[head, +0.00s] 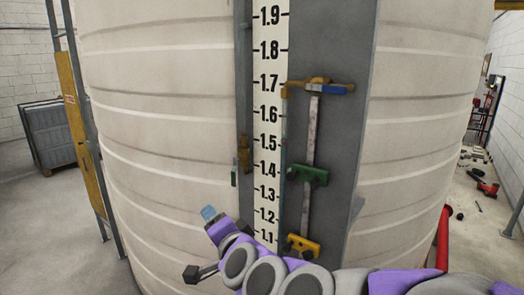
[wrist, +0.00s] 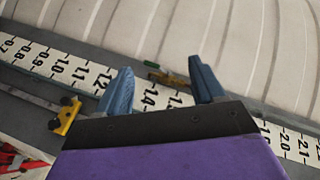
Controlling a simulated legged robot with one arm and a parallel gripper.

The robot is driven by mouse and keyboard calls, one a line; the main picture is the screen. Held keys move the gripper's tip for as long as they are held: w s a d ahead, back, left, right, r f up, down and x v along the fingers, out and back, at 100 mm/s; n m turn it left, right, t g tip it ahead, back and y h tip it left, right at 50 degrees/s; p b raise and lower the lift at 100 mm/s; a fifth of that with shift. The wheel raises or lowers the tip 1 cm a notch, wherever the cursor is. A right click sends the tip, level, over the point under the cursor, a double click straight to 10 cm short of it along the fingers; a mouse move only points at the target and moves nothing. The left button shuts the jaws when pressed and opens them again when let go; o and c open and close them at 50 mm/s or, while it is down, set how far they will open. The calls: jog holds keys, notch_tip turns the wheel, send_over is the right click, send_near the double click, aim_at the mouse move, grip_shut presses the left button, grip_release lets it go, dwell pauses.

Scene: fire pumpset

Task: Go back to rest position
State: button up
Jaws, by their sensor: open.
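My gripper (wrist: 163,88) shows in the wrist view with its two blue fingers apart and nothing between them. In the head view my gripper (head: 208,213) is at the lower middle, in front of the tank and left of the level scale. My purple and grey arm stretches from it to the lower right. The white level scale (head: 268,115) stands upright on the tank's grey panel. In the wrist view the scale (wrist: 75,68) runs slanted behind the fingers. A brass fitting with a green handle (wrist: 165,76) shows beyond the gap between the fingers.
The big cream tank (head: 160,110) fills the middle. Right of the scale is a pipe (head: 310,140) with blue, green (head: 308,174) and yellow (head: 303,245) valve handles. A yellow ladder (head: 76,120) and a grey bin (head: 47,135) stand left. Red tools (head: 487,186) lie on the right floor.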

jog(key=s+d+f+n+g+h+b, duration=0.1)
jog(key=s+d+f+n+g+b, duration=0.1)
jog(key=s+d+f+n+g, duration=0.45)
jog(key=s+d+f+n+g+h+b, duration=0.1)
jog(key=s+d+f+g+b, duration=0.15)
jog(key=s+f, duration=0.8)
jog(key=s+d+f+g+h+b, duration=0.1)
jog(key=s+d+f+g+h, duration=0.1)
jog(key=s+d, duration=0.5)
jog(key=s+d+f+g+h+b, duration=0.1)
jog(key=s+d+f+g+h, duration=0.2)
jog(key=s+d, duration=0.5)
notch_tip(320, 180, down, 3)
jog(key=s+g, duration=0.1)
jog(key=s, duration=0.1)
jog(key=shift+s+r+g, duration=0.15)
jog(key=shift+s+g, duration=0.15)
jog(key=shift+s, duration=0.05)
jog(key=shift+w+a, duration=0.15)
